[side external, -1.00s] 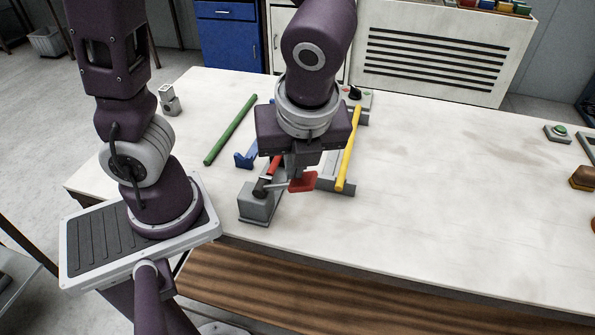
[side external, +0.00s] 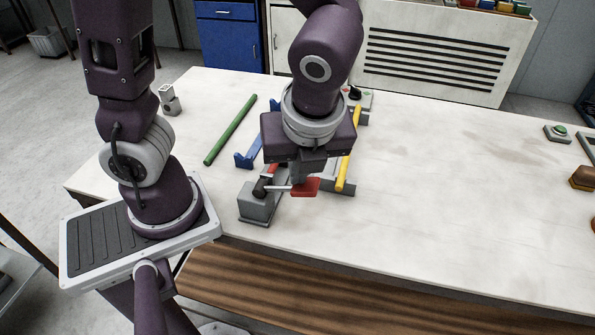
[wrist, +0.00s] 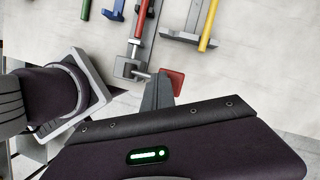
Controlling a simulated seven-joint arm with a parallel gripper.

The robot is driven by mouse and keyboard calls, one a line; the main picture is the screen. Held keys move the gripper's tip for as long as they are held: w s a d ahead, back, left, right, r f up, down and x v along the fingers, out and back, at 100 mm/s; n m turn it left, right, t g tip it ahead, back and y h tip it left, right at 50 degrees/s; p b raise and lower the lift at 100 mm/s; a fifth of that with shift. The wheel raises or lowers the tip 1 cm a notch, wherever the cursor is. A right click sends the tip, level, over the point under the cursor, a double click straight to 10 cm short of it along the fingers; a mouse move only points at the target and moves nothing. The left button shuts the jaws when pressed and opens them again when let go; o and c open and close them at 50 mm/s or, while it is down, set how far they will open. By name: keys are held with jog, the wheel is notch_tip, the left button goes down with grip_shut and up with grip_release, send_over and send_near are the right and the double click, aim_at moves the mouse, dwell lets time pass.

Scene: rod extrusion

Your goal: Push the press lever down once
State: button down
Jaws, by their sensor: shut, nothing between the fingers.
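The press is a grey block (side external: 258,204) with a dark hub, and a thin metal lever arm (side external: 280,189) reaches right from it to a red paddle (side external: 306,187). The lever lies about level, tilted slightly down toward the paddle. My gripper (side external: 303,178) is shut and empty, with its fingertips at the top of the paddle; they appear to touch it. In the wrist view, the fingers (wrist: 158,88) cover part of the red paddle (wrist: 174,80), and the press block (wrist: 125,68) shows to the left.
A red rod (wrist: 141,19) lies in line with the press. A yellow rod (side external: 349,150) rests on grey supports to the right. A green rod (side external: 231,130) and a blue bracket (side external: 246,158) lie to the left. The table's right side is mostly clear.

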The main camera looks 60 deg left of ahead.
aim_at(287, 189)
jog(key=shift+w+d+f, duration=0.15)
jog(key=shift+f, duration=0.2)
dwell(0.5)
dwell(0.4)
jog(key=shift+s+a+r, duration=0.25)
jog(key=shift+s+r, duration=0.05)
jog(key=shift+r, duration=0.3)
jog(key=shift+s+a+r, duration=0.25)
jog(key=shift+a+r, duration=0.05)
jog(key=shift+r, duration=0.35)
jog(key=shift+s+a+r, duration=0.25)
jog(key=shift+s+r, duration=0.05)
jog(key=shift+r, duration=0.3)
jog(key=r, duration=0.1)
jog(key=s+a+r, duration=0.2)
jog(key=r, duration=0.1)
jog(key=shift+r, duration=0.1)
